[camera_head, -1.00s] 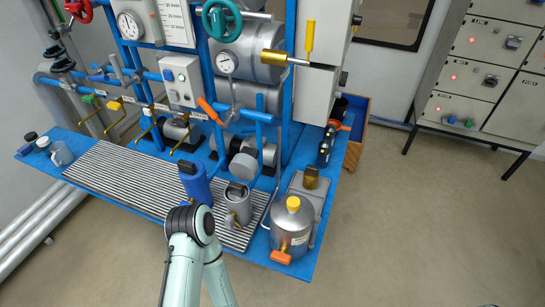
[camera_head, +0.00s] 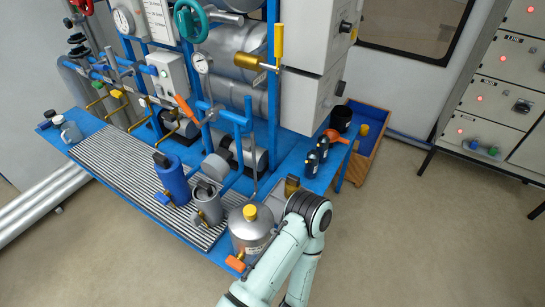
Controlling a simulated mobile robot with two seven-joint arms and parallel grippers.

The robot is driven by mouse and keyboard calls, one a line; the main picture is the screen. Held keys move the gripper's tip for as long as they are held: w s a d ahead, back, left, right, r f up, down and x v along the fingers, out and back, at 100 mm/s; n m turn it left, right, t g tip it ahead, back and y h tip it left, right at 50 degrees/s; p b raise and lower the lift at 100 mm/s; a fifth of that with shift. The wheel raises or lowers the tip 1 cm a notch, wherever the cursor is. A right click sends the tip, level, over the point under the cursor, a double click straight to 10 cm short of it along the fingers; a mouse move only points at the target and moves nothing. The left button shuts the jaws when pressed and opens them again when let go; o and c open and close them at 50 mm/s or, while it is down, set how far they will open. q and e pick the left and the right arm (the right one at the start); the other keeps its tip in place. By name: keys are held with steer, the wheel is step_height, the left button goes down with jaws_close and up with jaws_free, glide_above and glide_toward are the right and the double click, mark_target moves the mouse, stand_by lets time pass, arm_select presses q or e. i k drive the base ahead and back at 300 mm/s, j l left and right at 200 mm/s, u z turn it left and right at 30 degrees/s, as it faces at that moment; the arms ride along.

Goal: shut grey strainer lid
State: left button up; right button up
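The grey strainer (camera_head: 207,207) is a grey cylinder standing at the right end of the ribbed grating in the head view. Its dark lid (camera_head: 205,189) shows at its top; at this size I cannot tell how far open it is. The blue strainer (camera_head: 173,181) stands beside it on the left, also with a dark top. One of my arms reaches in from the bottom, with its dark joint to the right of the grey strainer.
A silver tank (camera_head: 250,232) with a yellow cap and orange handle stands just right of the grey strainer. Blue pipework with gauges and valves rises behind. A ribbed grating (camera_head: 115,160) spans the blue bench. A wooden crate (camera_head: 368,150) stands at the right.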

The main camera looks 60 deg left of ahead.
mark_target(216, 165)
steer(key=i+l+u, duration=0.1)
steer(key=i+u, duration=0.2)
steer(key=i+l+u, duration=0.25)
steer(key=i, duration=0.2)
steer(key=i+l+u, duration=0.15)
steer(key=i+u, duration=0.35)
steer(key=u, duration=0.2)
steer(key=i+u, duration=0.2)
steer(key=u, duration=0.15)
steer(key=i+l+u, duration=0.15)
steer(key=u, duration=0.25)
steer(key=i+l+u, duration=0.15)
steer(key=u, duration=0.2)
steer(key=i+u, duration=0.15)
steer(key=u, duration=0.3)
steer(key=i+l+u, duration=0.1)
steer(key=u, duration=0.3)
steer(key=i+l+u, duration=0.1)
steer(key=u, duration=0.35)
steer(key=i+l+u, duration=0.15)
steer(key=u, duration=0.25)
steer(key=i+l+u, duration=0.1)
steer(key=u, duration=0.35)
steer(key=k+l+u, duration=0.1)
steer(key=u, duration=0.35)
steer(key=k+u, duration=0.2)
steer(key=u, duration=0.3)
